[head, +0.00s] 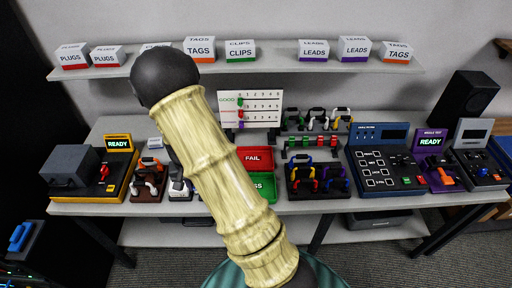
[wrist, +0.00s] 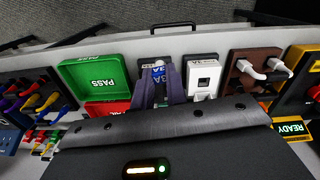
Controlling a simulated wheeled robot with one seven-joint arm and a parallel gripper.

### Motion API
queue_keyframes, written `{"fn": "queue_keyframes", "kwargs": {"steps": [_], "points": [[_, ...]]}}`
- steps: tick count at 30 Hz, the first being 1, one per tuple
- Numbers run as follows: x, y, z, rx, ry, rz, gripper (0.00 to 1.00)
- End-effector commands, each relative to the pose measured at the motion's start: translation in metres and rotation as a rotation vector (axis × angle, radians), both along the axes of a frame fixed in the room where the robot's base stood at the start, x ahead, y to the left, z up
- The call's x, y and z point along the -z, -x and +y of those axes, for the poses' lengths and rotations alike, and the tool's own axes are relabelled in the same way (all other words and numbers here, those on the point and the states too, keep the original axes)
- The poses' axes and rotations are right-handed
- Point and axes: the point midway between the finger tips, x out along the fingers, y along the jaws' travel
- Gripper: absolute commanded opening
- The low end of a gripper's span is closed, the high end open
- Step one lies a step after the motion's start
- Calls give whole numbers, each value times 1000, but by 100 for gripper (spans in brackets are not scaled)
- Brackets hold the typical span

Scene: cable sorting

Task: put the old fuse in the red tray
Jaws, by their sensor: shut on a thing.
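In the wrist view my gripper (wrist: 160,82) is shut on a small pale-ended piece, which looks like the old fuse (wrist: 158,68). The fingers hide most of it, and I cannot tell whether it is clear of what lies behind it. The red tray (head: 255,157), marked FAIL, stands on the bench behind a green tray (head: 265,187). In the wrist view the red tray (wrist: 106,108) shows left of my gripper, partly covered by the dark gripper body. In the head view my arm hides the gripper and the trays' left edges.
A white unit (wrist: 203,76) labelled 3A stands beside my gripper, and a brown block with white plugs (wrist: 262,70) is further right. A rack of coloured cables (head: 318,178) stands right of the trays. A shelf (head: 280,66) with labelled boxes runs above the bench.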

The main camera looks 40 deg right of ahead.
Motion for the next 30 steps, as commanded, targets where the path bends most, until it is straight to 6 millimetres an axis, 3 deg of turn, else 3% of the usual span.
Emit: {"fn": "queue_keyframes", "kwargs": {"steps": [20, 30], "points": [[120, 3, -50, -459, -12, 4, 0], [125, 3, -52, -496, -14, -1, 0]]}}
